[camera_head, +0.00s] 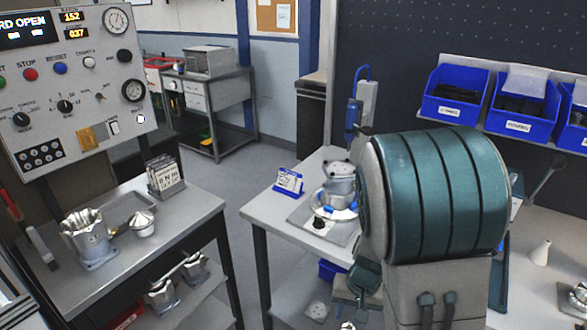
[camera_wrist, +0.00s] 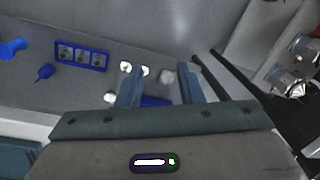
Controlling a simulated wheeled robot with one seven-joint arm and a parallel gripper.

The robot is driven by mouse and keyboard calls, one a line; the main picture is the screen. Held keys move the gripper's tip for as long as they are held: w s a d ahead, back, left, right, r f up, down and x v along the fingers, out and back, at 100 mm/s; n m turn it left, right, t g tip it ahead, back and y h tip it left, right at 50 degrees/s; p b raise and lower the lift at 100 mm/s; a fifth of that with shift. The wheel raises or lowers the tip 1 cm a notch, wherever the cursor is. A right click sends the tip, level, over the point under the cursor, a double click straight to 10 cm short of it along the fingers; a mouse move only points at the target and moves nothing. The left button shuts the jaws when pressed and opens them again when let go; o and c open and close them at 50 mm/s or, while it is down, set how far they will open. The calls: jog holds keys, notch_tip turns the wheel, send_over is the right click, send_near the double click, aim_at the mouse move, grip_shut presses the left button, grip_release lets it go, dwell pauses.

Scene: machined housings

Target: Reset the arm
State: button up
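My arm, with its large teal ribbed link, fills the right middle of the head view and hides part of the right bench. My gripper (camera_wrist: 160,82) shows in the wrist view with its two blue-grey fingers apart and nothing visible between them. Beyond the fingers is a grey surface with small white and grey parts. In the head view a machined housing (camera_head: 340,180) stands on a plate on the right bench, just left of my arm. I cannot make out the gripper's fingers in the head view.
The left bench (camera_head: 190,207) holds a housing (camera_head: 88,240), a small domed part (camera_head: 142,224) and a card rack (camera_head: 165,175). A control panel (camera_head: 70,85) stands behind it. Blue bins (camera_head: 455,95) hang at the right. Open floor lies between the benches.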

jog(key=s+d+r+n+t+h+b, duration=0.1)
jog(key=s+d+r+n+t+b, duration=0.1)
jog(key=s+r, duration=0.8)
notch_tip(320, 180, up, 4)
jog(key=shift+s+f+t+b, duration=0.2)
jog(key=shift+s+t+b, duration=0.2)
jog(key=shift+b, duration=0.4)
jog(key=shift+w, duration=0.1)
